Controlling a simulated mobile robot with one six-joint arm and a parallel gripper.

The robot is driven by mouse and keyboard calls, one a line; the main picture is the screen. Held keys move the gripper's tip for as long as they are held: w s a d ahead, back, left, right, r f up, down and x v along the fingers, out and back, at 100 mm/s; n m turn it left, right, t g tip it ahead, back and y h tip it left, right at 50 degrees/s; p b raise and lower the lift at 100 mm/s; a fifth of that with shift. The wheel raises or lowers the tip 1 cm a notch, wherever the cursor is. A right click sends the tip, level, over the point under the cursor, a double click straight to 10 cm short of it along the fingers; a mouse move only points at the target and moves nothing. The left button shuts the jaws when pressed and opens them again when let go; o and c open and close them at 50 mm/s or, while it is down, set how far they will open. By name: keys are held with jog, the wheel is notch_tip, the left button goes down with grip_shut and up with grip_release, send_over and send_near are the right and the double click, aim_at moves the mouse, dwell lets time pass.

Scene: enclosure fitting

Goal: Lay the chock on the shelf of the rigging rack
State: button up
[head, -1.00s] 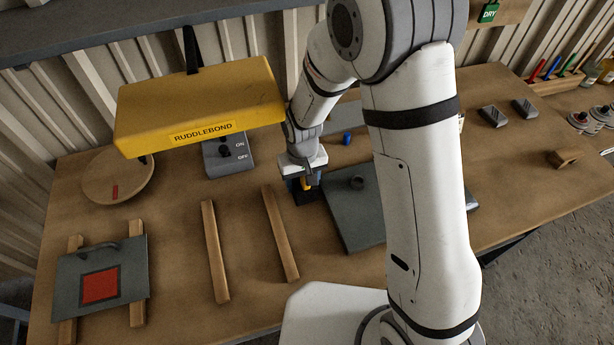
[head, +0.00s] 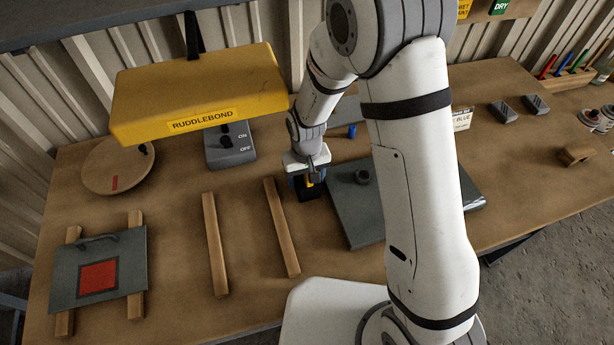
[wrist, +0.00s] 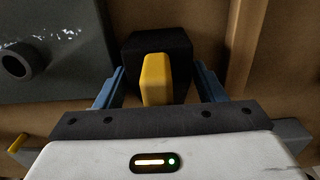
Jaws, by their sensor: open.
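A black block with a yellow grip, which looks like the chock, stands on the bench in the wrist view (wrist: 176,47), and its yellow grip (wrist: 156,78) rises toward my gripper. My gripper (wrist: 155,85) is open, with one blue finger on each side of the yellow grip. There are visible gaps, and I cannot tell whether either finger touches it. In the head view my gripper (head: 309,184) points down at the black block (head: 308,194), which it partly hides. I cannot make out a rack marked as the rigging rack.
A grey plate with a round boss (head: 345,212) lies just right of the block. Two wooden strips (head: 281,228) lie to the left. A yellow RUDDLEBOND hood (head: 200,88) hangs behind left, near a grey switch box (head: 230,146). A dark shelf (head: 80,28) crosses the upper left.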

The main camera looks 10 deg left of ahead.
notch_tip(320, 180, up, 10)
jog(key=p, duration=0.6)
jog(key=shift+f, duration=0.1)
jog(key=shift+r, duration=1.35)
